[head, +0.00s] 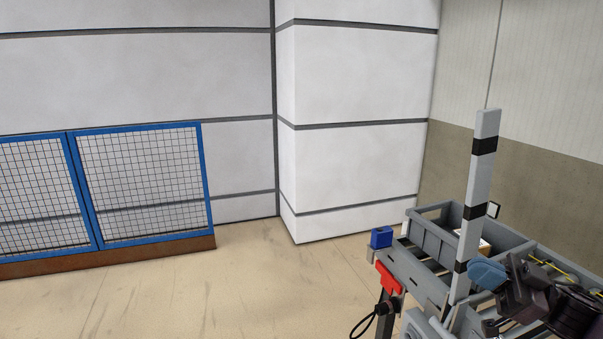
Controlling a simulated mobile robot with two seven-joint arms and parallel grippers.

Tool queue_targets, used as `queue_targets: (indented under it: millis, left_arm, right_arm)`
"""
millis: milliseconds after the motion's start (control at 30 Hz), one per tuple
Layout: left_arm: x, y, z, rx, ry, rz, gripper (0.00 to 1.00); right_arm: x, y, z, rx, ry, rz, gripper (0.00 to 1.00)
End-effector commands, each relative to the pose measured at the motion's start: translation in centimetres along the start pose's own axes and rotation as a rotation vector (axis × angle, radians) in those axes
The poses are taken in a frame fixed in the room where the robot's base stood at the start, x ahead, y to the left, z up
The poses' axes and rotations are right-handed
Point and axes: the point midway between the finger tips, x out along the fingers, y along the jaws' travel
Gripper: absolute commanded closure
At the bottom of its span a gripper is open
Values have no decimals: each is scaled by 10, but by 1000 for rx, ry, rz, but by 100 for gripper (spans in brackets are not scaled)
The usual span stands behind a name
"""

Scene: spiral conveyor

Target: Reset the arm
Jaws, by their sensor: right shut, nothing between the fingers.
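My right arm comes in at the lower right corner. Its dark gripper (495,324) is low in the head view, over the front of a grey metal conveyor frame (432,284). The gripper is shut, with nothing seen between its fingers. The arm and gripper hide part of the frame behind them. My left arm and gripper are not in view.
A tall white post with black bands (480,165) rises close to the right gripper. A grey bin (432,238), a blue box (381,237) and a red part (389,279) are on the frame. A blue mesh fence (140,185) stands left. The floor (200,300) is clear.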

Motion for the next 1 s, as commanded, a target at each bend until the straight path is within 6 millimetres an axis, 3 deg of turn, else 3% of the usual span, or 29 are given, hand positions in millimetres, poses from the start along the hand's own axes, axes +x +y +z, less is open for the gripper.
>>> queue_targets:
  millis: [33, 100, 367, 600, 800, 1000]
  left_arm:
    - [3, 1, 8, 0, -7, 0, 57]
    - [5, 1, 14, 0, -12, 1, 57]
    - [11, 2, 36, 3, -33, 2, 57]
    - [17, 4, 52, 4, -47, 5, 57]
    - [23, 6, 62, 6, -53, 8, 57]
    - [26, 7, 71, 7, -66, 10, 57]
  right_arm:
    - [-7, -8, 29, 5, 4, 83, 100]
    - [-16, -15, 60, -5, -12, 196, 100]
    - [-58, -57, 169, -11, -180, 596, 100]
    - [-109, -122, 260, 43, -470, 893, 100]
    - [-151, -193, 318, 136, -764, 1046, 100]
    - [-173, -245, 345, 217, -966, 1095, 100]
